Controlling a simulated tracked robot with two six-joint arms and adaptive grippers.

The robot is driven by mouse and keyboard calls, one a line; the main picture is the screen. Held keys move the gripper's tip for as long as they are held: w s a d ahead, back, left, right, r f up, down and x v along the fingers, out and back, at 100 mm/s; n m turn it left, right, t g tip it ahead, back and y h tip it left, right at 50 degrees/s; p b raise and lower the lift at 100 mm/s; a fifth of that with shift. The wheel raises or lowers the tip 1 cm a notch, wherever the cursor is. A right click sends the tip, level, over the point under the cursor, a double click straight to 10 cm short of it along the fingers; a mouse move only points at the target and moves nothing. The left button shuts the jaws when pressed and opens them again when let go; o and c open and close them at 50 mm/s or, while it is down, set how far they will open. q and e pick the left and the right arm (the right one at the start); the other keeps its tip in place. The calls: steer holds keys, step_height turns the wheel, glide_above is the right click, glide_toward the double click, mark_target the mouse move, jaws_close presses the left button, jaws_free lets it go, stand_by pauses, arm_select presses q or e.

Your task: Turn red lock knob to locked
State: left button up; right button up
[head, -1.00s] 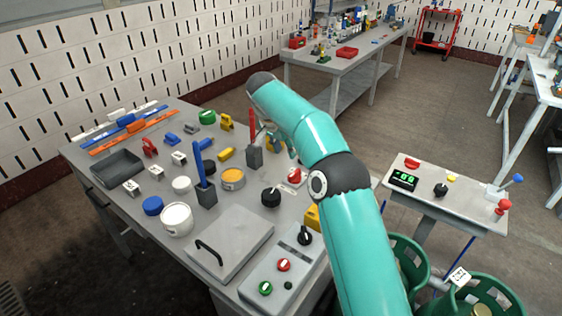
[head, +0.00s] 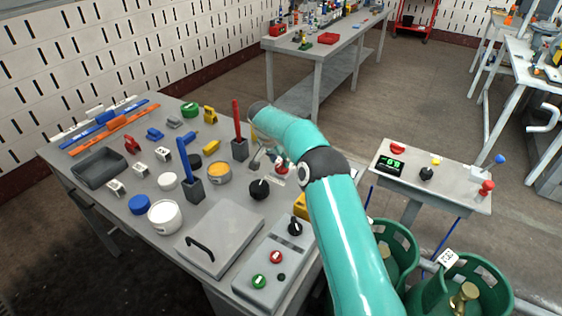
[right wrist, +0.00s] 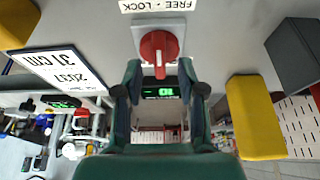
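The red lock knob (head: 281,169) is on the right side of the grey table, partly hidden by my right arm. In the right wrist view the knob (right wrist: 158,46) sits on a light square plate below a label (right wrist: 158,5) reading FREE and LOCK, which appears upside down. Its handle points down in that picture. My right gripper (right wrist: 158,72) is open, with one finger on each side of the handle's end and visible gaps between. In the head view my right gripper (head: 266,157) is small and partly hidden beside the knob. My left gripper is out of view.
A black knob (head: 259,189), a red stick in a grey holder (head: 240,149) and a yellow block (head: 301,205) stand near the knob. A grey button box (head: 262,285) and lidded panel (head: 218,238) are in front. A small console (head: 440,184) stands right.

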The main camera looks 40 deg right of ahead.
steer(key=shift+x, duration=1.3)
steer(key=shift+c, duration=0.3)
jaws_close()
steer(key=shift+w+r, duration=0.1)
